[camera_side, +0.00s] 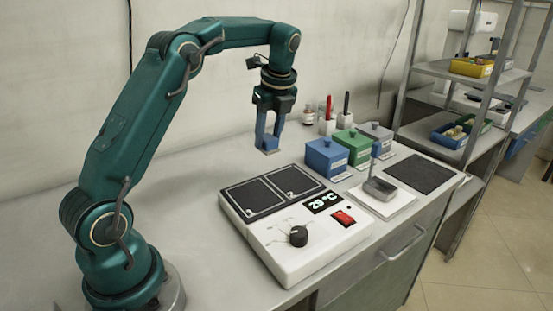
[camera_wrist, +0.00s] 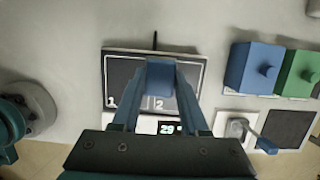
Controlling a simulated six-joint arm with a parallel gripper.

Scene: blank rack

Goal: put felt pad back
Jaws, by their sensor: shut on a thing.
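My gripper (camera_side: 269,140) hangs pointing down above the bench, behind the two-plate heater. It is shut on a small blue block with a pale grey underside (camera_side: 270,148), which may be the felt pad. The wrist view shows the block (camera_wrist: 160,76) between the two blue fingers, over the heater's numbered black plates. In the side view the block is clear of the bench and the heater. A dark flat square mat (camera_side: 422,173) lies bare on the bench at right, and it also shows in the wrist view (camera_wrist: 288,128).
The white heater (camera_side: 295,258) has a black knob, red switch and lit display. Blue (camera_side: 326,158), green (camera_side: 352,145) and grey (camera_side: 376,135) lidded boxes stand behind it. A grey metal item (camera_side: 380,187) with an upright handle sits on a white plate. Bottles and pen holders stand farther back.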

